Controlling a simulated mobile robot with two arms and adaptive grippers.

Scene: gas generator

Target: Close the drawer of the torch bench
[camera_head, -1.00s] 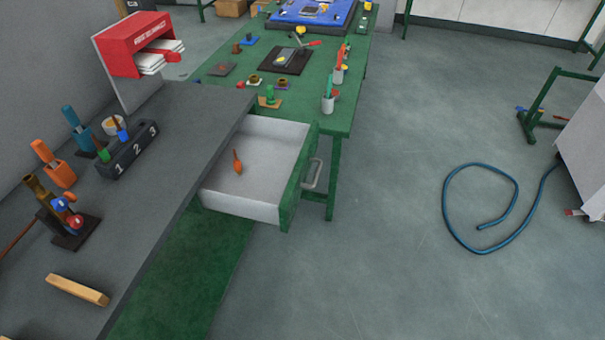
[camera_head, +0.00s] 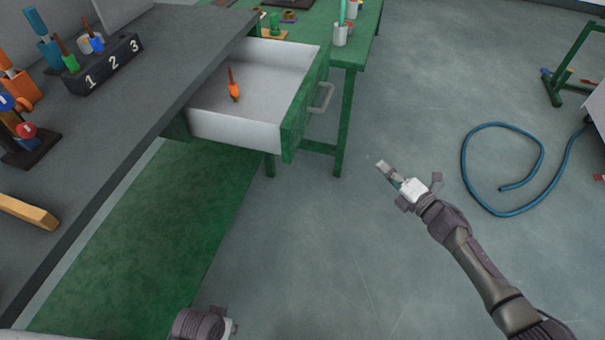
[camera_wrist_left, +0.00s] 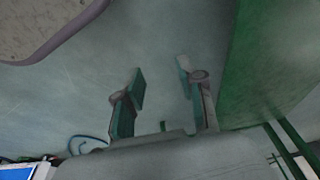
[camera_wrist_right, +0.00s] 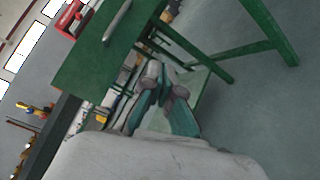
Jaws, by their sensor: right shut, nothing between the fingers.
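The torch bench (camera_head: 150,75) has a dark top and a green body. Its drawer (camera_head: 235,128) is pulled out, with white walls and a green front. A grey bar handle (camera_head: 321,97) is on the front; it also shows in the right wrist view (camera_wrist_right: 117,20). An orange-handled tool (camera_head: 234,88) lies inside the drawer. My right gripper (camera_head: 384,167) is shut and empty, in front of the drawer and to the right of the handle, apart from it. My left gripper (camera_wrist_left: 160,82) is open and empty in the left wrist view; its fingers are hidden in the head view.
A green table (camera_head: 352,60) with its legs stands just behind the drawer. A blue hose (camera_head: 467,165) lies on the floor at the right. A numbered black block (camera_head: 100,68) and tools stand on the bench.

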